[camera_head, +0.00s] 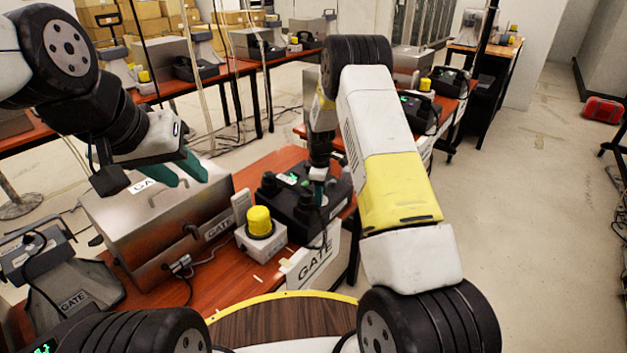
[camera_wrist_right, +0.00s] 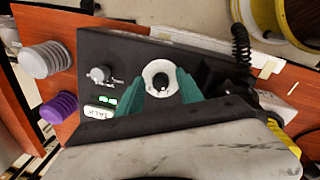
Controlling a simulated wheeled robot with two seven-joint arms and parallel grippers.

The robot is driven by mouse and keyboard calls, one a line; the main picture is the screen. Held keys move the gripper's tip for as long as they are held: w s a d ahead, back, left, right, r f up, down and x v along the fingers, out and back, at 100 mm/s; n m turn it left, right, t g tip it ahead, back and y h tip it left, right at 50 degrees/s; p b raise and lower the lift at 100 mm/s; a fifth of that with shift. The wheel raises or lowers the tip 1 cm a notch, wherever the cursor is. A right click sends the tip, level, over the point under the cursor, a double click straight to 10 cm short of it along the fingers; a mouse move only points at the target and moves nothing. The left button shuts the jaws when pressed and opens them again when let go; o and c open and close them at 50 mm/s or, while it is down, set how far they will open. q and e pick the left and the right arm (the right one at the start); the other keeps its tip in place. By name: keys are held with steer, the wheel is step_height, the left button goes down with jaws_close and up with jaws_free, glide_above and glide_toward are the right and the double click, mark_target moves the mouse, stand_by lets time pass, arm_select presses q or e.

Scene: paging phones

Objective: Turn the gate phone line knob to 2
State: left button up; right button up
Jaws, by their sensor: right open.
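The gate phone is a black box (camera_head: 335,190) with a small green display on the table; in the right wrist view its dark panel (camera_wrist_right: 140,52) fills the middle. On this panel I see a round white dial with a dark centre (camera_wrist_right: 160,78) and a smaller grey knob (camera_wrist_right: 100,73) to its left, above the lit green display (camera_wrist_right: 100,112). Which setting either knob points to is too small to read. My right gripper (camera_head: 319,181) is over the phone; its teal fingers (camera_wrist_right: 160,85) are apart, one on each side of the white dial; contact cannot be told. My left gripper (camera_head: 187,172) hangs open and empty over a metal case.
The metal case (camera_head: 125,215) stands left of the phone. A yellow beacon on a white box (camera_head: 262,249) stands in front of it, beside a GATE sign (camera_head: 313,262). A grey GATE device (camera_head: 72,285) is at the left.

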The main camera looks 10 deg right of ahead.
jaws_close()
steer(key=shift+m, duration=0.3)
steer(key=m, duration=0.3)
steer(key=shift+m+g+y, duration=0.3)
steer(key=shift+m+g, duration=0.2)
steer(key=shift+m, duration=1.5)
steer(key=shift+r, duration=0.1)
jaws_free()
